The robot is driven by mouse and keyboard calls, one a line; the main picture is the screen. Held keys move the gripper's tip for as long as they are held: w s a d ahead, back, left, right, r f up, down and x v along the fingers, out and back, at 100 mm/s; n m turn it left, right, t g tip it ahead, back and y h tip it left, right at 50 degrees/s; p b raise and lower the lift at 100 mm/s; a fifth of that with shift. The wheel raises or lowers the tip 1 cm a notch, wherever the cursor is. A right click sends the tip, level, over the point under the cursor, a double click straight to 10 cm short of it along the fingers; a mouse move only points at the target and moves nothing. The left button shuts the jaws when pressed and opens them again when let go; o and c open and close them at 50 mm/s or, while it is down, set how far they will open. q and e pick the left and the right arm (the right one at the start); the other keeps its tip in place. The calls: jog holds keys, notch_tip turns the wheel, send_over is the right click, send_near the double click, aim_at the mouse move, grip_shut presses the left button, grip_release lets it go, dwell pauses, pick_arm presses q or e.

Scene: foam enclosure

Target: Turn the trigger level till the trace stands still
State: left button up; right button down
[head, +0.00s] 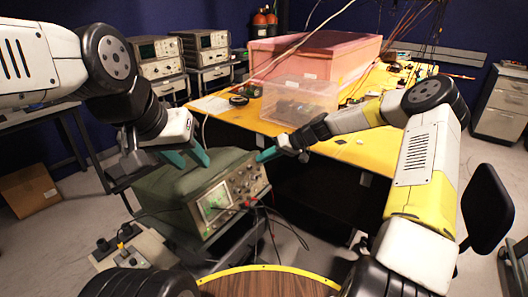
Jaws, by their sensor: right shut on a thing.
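A green oscilloscope (163,187) stands at the centre left, its front panel facing right and toward me. Its lit screen (214,201) shows a greenish glow; the trace is too small to make out. Knobs (246,181) and sockets fill the panel beside the screen. My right gripper (264,156) has its teal fingers at the panel's upper right edge, shut on a knob that they hide. I cannot read the knob's label. My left gripper (187,158) is open and empty, its teal fingers spread just above the oscilloscope's top.
Dark and red leads (268,215) hang from the panel. A control box (131,250) sits at lower left. A yellow bench (362,147) with a clear plastic box (298,101) and a pink foam enclosure (315,54) stands behind. A black chair (491,210) is at right.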

jog(key=shift+w+d+f+m+g+y, duration=0.15)
jog(key=shift+m+y, duration=0.6)
jog(key=shift+m, duration=0.6)
jog(key=shift+s+d+f+m+g+y, duration=0.15)
jog(key=shift+m+y, duration=0.55)
jog(key=shift+m, duration=0.7)
jog(key=shift+w+f+m+y, duration=0.2)
jog(key=shift+m+y, duration=0.55)
jog(key=shift+m, duration=0.6)
jog(key=c, duration=1.5)
grip_release()
jog(key=shift+s, duration=0.1)
jog(key=shift+o, duration=0.2)
